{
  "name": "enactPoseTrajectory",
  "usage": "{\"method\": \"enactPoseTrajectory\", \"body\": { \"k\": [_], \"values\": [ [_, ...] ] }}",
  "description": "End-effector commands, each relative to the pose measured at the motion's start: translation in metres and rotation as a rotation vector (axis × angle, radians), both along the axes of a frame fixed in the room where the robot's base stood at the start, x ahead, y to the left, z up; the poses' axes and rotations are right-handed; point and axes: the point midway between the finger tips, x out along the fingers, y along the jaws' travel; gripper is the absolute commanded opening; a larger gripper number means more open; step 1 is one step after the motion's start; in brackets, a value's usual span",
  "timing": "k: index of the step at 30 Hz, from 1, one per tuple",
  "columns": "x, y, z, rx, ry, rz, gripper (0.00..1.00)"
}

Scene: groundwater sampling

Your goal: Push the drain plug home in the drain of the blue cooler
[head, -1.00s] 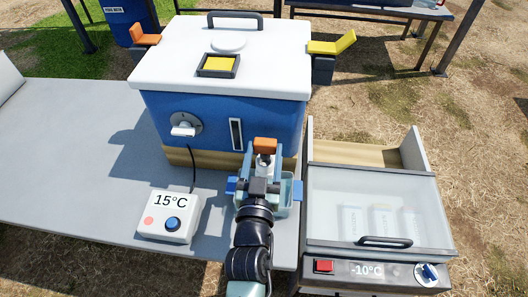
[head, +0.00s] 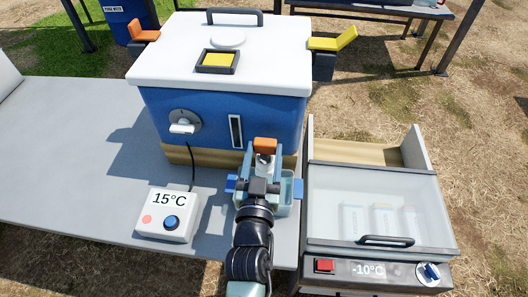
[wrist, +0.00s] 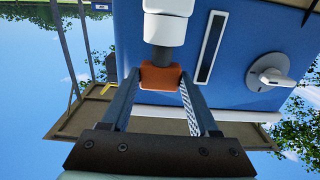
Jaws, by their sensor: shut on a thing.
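The blue cooler (head: 207,112) stands on the grey bench with its white lid closed. Its blue wall (wrist: 220,70) fills the upper part of the wrist view, which is upside down. The orange drain plug (wrist: 160,77) is between my fingertips and shows above my gripper (head: 264,160) in the head view. My gripper is shut on it. A dark stem (wrist: 161,54) runs from the orange part to a white drain fitting (wrist: 165,27) at the cooler's front. The stem meets the fitting; how deep it sits is hidden.
A 15°C control box (head: 168,218) with a cable stands left of my arm. A pale blue tray (head: 284,203) is under my gripper. A freezer box (head: 372,192) with a clear lid stands at the right. The bench's left side (head: 70,165) is clear.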

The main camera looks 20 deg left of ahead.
Motion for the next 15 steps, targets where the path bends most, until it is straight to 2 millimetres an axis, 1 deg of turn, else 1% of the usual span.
{"method": "enactPoseTrajectory", "body": {
  "k": [15],
  "values": [
    [0.000,0.000,-0.014,0.000,0.000,0.000,0.00]
  ]
}}
